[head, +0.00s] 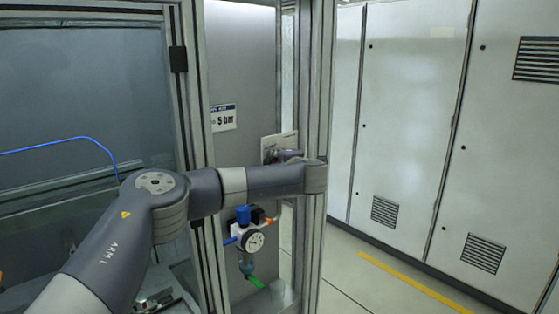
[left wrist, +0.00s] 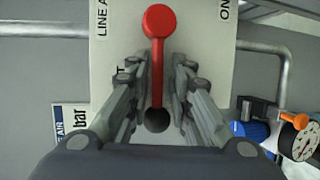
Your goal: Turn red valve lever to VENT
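The red valve lever (left wrist: 157,70) shows in the left wrist view, with a round red knob at the top and a dark pivot at its lower end. It is mounted on a pale plate (left wrist: 210,35) with partly cut-off lettering: "LINE A", "ON" and a "T" beside a finger. My left gripper (left wrist: 159,62) is open, one finger on each side of the lever's shaft, with visible gaps; contact is not evident. In the head view my left arm crosses to the plate (head: 279,146); the lever cannot be made out there. My right gripper is in neither view.
A pressure gauge (head: 254,241) with a blue-topped regulator (head: 243,214) hangs below my arm. A "5 bar" sign (head: 223,118) is on the grey panel. An aluminium post (head: 316,110) stands beside the plate. Tall white cabinets (head: 410,110) line the right, beyond open floor.

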